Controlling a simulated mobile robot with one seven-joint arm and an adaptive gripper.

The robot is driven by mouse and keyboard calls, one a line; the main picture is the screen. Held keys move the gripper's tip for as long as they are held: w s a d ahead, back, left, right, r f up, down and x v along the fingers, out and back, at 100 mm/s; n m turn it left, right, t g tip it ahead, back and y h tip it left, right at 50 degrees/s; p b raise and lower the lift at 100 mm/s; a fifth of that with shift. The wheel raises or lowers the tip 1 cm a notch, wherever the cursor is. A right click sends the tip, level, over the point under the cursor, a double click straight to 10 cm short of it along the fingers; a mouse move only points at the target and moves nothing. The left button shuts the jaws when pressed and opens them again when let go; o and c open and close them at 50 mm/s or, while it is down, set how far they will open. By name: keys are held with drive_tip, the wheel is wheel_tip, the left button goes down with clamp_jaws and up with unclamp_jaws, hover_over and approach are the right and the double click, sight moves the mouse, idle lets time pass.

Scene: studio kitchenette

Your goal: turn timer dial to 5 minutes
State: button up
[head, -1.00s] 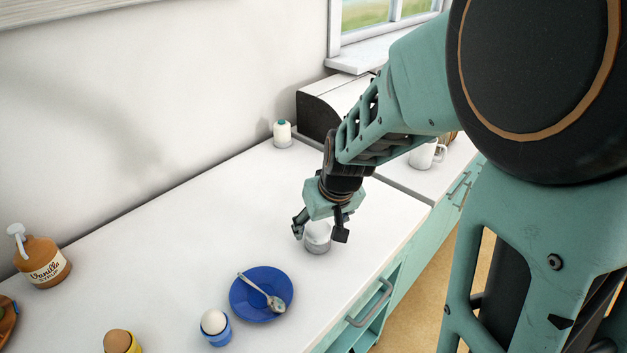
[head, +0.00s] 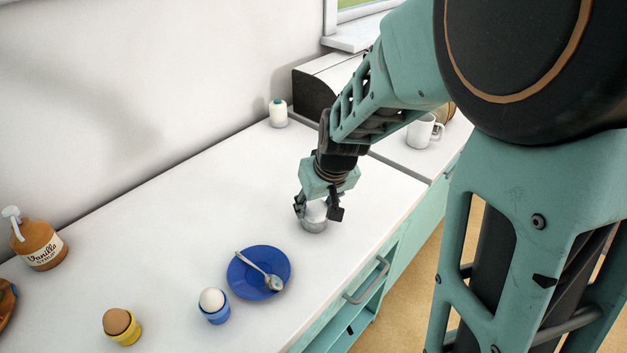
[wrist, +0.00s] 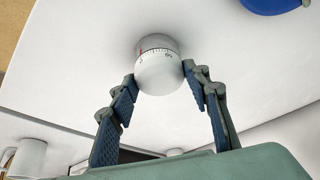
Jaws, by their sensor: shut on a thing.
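The timer (head: 314,224) is a small white and grey cylinder standing on the white counter near its front edge. In the wrist view the timer (wrist: 158,68) shows a ring of dark tick marks with a red mark toward the left; the numbers are too small to read surely. My gripper (head: 319,211) comes down from above, with one finger on each side of the timer's upper part. In the wrist view my gripper (wrist: 160,75) has both fingertips against the white dial, shut on it.
A blue plate (head: 240,278) with a spoon (head: 260,271) lies just left of the timer. A white egg (head: 211,299) in a blue cup, a brown egg (head: 116,321) in a yellow cup and a syrup bottle (head: 39,245) stand farther left.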

drive_tip(key=shift+r+p, duration=0.15)
drive_tip(key=shift+p, duration=0.45)
drive_tip(key=m+p, duration=0.2)
drive_tip(key=p, duration=0.1)
drive_tip(key=shift+s+a+r+h, duration=0.1)
drive_tip(key=shift+r+h, duration=0.05)
drive_tip(key=shift+h, duration=0.25)
drive_tip(key=m+p, duration=0.2)
drive_tip(key=p, duration=0.1)
drive_tip(key=shift+a+h+p, duration=0.1)
drive_tip(key=shift+h+p, duration=0.2)
drive_tip(key=shift+h, duration=0.1)
drive_tip(key=shift+f+m+p, duration=0.25)
drive_tip(key=shift+m+p, duration=0.1)
drive_tip(key=shift+m, duration=0.25)
drive_tip(key=o, duration=1.2)
drive_tip(key=shift+c, duration=0.2)
